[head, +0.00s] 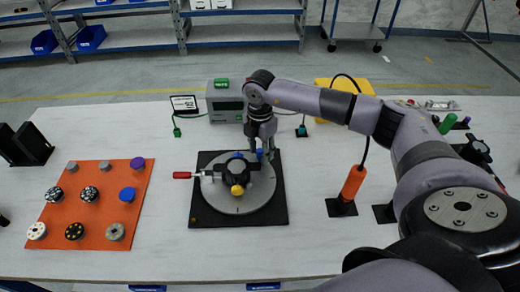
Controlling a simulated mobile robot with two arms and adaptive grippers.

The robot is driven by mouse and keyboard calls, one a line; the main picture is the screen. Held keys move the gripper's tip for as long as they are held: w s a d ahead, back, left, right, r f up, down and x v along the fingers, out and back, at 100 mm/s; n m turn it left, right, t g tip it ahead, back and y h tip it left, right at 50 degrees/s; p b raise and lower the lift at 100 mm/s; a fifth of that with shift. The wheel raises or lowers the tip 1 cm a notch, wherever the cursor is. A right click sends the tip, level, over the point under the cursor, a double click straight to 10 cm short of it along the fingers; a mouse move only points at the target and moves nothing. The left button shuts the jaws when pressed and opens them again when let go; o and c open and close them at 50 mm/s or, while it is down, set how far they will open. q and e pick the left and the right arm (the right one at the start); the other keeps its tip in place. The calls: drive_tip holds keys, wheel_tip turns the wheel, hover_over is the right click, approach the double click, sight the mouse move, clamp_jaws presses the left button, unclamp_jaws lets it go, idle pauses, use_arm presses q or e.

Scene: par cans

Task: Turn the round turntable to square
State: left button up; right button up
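The round grey turntable (237,205) sits on a black square base (207,218) in the middle of the table. A dark fixture (236,173) is on top of it, with a yellow knob (237,190) toward me and blue parts behind. A red-handled clamp (182,175) sticks out to the left past the base's edge. My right gripper (262,150) points down over the turntable's far right part, close to a blue part. Its fingers partly hide that area, and whether they touch or hold anything is unclear. My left gripper is not in view.
An orange mat (70,215) with several round pieces lies at the left. A grey box with a display (225,104) stands behind the turntable. An orange tool on a black stand (352,182) is to the right.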

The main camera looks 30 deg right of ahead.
drive_tip(key=shift+c, duration=0.5)
clamp_jaws()
idle(0.5)
